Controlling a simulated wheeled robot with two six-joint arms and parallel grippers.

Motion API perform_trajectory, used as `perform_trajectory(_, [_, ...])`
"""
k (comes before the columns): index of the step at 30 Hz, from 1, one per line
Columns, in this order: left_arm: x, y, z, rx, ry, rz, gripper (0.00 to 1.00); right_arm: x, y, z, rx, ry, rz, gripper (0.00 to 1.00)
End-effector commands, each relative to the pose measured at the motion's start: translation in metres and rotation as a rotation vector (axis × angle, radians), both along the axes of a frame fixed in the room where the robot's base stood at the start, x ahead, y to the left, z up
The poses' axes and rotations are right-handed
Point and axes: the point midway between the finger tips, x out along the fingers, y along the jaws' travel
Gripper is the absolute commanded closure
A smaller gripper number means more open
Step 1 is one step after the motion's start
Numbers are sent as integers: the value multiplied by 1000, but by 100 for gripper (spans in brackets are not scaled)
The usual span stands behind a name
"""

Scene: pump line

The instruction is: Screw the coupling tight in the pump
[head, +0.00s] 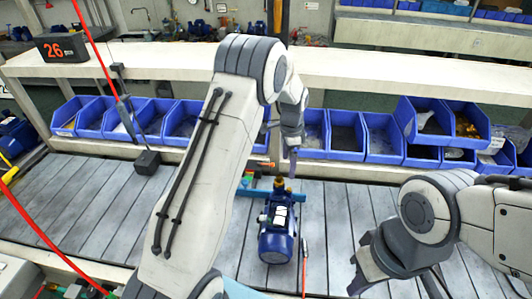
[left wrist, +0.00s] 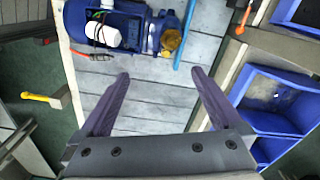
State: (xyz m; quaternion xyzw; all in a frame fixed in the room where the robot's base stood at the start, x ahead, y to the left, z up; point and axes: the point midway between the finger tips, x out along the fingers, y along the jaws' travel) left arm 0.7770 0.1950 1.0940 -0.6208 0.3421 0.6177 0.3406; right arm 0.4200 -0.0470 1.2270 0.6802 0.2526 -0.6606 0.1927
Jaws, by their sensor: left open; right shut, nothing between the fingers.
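The blue pump (head: 277,232) with a white part on its side lies on the slatted bench, and it also shows at the top of the left wrist view (left wrist: 108,28). The brass coupling (left wrist: 171,40) sits at the pump's end; in the head view it is a small golden piece (head: 280,185) at the far end. Whether it is fully seated cannot be told. My left gripper (head: 293,160) is above and behind the pump's far end. Its two fingers (left wrist: 160,76) are apart, with only bench slats visible between them. My right gripper (head: 362,278) is shut and empty, right of the pump.
A blue bar (head: 255,193) lies by the pump's far end. A red-tipped tool (head: 304,262) lies close right of the pump. Several blue bins (head: 345,135) line the bench's back. A black 26 sign (head: 63,48) stands on the shelf. The slats at left are mostly clear.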

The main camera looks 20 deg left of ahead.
Motion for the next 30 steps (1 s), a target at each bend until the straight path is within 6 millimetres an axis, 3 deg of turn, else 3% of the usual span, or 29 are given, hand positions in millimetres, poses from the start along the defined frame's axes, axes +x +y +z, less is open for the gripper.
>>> perform_trajectory(2, [7, 16, -8, 2, 4, -11, 0, 0, 0, 5, 0, 0, 0, 100])
perform_trajectory(6, [10, 27, -15, 4, 3, -22, 0, 0, 0, 4, 0, 0, 0, 100])
perform_trajectory(14, [9, 29, -24, 4, 3, -19, 0, 0, 0, -3, 0, 0, -1, 100])
perform_trajectory(30, [9, 26, -61, 3, 4, -21, 0, 0, 0, -29, 0, 0, -5, 100])
